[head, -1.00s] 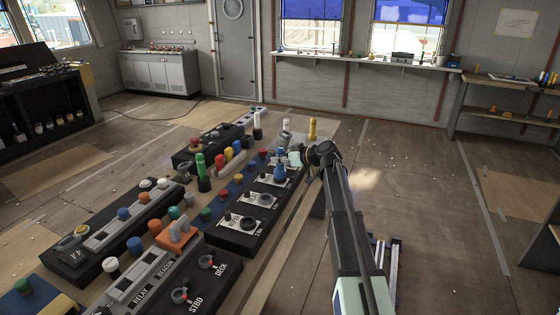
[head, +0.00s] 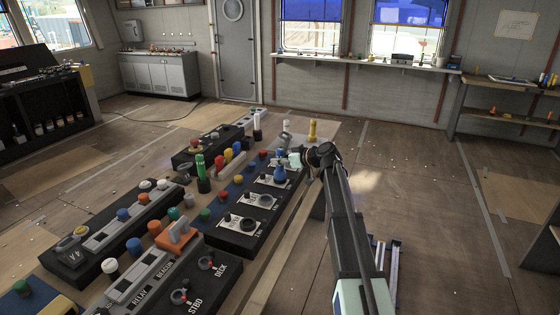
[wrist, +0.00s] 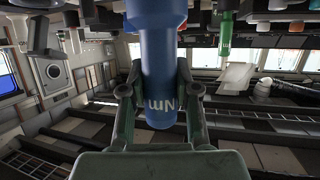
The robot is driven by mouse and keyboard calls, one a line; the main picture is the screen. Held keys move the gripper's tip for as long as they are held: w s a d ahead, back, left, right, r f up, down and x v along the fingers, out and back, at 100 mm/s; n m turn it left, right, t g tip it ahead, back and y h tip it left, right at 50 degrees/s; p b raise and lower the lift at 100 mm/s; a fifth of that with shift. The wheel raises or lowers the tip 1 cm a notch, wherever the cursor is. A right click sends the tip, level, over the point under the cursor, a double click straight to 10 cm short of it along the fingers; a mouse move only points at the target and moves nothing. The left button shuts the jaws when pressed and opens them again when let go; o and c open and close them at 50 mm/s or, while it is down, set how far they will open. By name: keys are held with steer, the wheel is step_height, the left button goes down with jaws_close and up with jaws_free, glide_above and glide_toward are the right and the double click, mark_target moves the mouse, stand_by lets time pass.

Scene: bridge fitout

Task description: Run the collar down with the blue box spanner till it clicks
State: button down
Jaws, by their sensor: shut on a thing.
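The blue box spanner (wrist: 156,60) fills the upper middle of the wrist view, with "Nm" lettering near its end. My gripper (wrist: 158,90) is shut on it, one finger on each side. Two other dark round fittings (head: 264,200) (head: 247,224) on white plates show nearer on the same panel.
A green upright tool (head: 201,173) and several coloured knobs stand to the left. An orange block (head: 175,235) sits nearer. Open floor lies to the right.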

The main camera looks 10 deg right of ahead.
mark_target(280, 149)
steer(key=shift+f+b, duration=0.35)
steer(key=shift+b, duration=0.5)
stand_by(1.5)
steer(key=shift+r+b, duration=0.1)
steer(key=shift+b, duration=1.45)
stand_by(3.0)
steer(key=shift+r, duration=0.1)
steer(key=shift+r+p, duration=0.75)
steer(key=shift+r, duration=2.2)
